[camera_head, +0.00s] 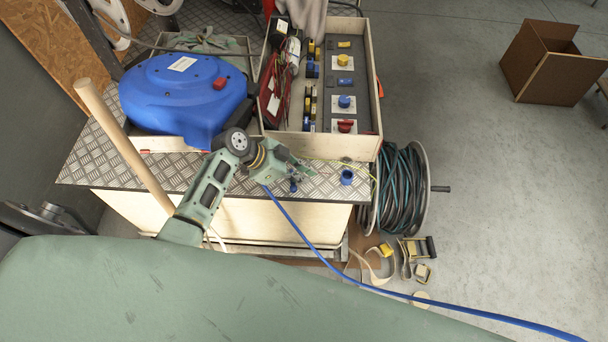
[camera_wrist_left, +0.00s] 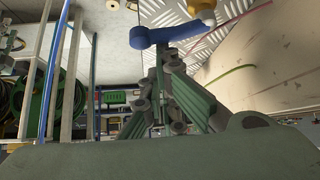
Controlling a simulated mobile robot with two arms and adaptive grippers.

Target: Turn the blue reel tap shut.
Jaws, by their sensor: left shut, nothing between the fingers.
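A blue hose reel with a rounded case (camera_head: 180,92) sits on the checker-plate bench top (camera_head: 90,160). In the left wrist view a blue tap lever (camera_wrist_left: 165,37) lies crosswise, with a brass-coloured fitting (camera_wrist_left: 204,8) at its right end. My left gripper (camera_head: 300,167) is over the front of the bench. In the wrist view its fingertips (camera_wrist_left: 160,55) are shut and empty, right by the lever; I cannot tell whether they touch. A small blue piece (camera_head: 293,185) shows below the fingers in the head view, mostly hidden. My right gripper is not in view.
A blue hose (camera_head: 330,260) runs over the bench front to the lower right. A wooden tray (camera_head: 372,75) with switches stands behind the gripper. A wooden pole (camera_head: 120,140) leans left. A small blue cup-like part (camera_head: 347,176) is at right. A hose drum (camera_head: 405,185) stands beside the bench.

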